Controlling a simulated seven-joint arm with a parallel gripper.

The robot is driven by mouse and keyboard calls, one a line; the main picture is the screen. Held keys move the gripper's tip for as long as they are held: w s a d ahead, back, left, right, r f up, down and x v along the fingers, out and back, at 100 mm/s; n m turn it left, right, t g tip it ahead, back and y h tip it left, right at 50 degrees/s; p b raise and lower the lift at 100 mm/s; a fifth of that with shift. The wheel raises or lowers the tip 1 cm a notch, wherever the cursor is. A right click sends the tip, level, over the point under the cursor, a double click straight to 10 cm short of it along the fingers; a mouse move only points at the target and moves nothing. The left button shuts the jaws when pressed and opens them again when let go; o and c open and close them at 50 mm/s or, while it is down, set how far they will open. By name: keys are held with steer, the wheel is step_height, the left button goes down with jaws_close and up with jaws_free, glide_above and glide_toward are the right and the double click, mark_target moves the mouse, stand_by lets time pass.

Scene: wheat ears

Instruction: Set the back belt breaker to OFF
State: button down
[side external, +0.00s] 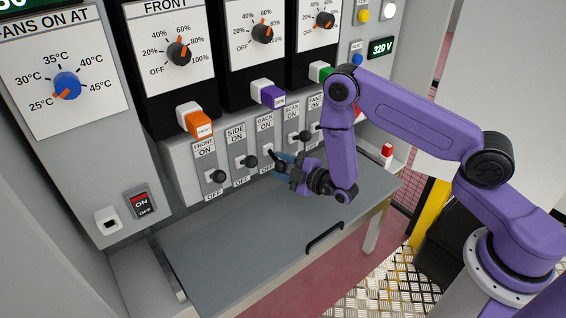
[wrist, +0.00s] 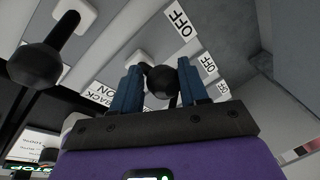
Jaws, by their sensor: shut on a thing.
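The back belt breaker is in the row of lever breakers on the sloped panel, under the BACK ON label (side external: 265,123). Its round black knob (wrist: 160,82) sits between my two blue fingers in the wrist view. My gripper (side external: 284,162) is shut on this knob, reaching to the panel from the right. In the side view the fingers and wrist partly hide the lever, and I cannot tell how far it is tilted. Part of the BACK ON label also shows in the wrist view (wrist: 103,94), with an OFF label (wrist: 181,20) at the upper end of the strips.
The side breaker lever (side external: 250,161) stands close to the left of my gripper, with the front breaker lever (side external: 217,176) beyond it. The scan breaker lever (side external: 305,137) is close on the right. A grey shelf (side external: 240,245) below the panel is clear.

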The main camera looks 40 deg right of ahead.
steer(key=shift+w+f+t, duration=0.3)
steer(key=shift+f+t, duration=0.3)
steer(key=shift+t, duration=0.3)
steer(key=shift+w, duration=0.15)
steer(key=c, duration=0.6)
jaws_free()
steer(key=shift+f+v, duration=0.1)
steer(key=shift+v, duration=2.9)
steer(key=shift+f+v, duration=0.15)
steer(key=shift+v, duration=2.85)
steer(key=shift+d, duration=0.1)
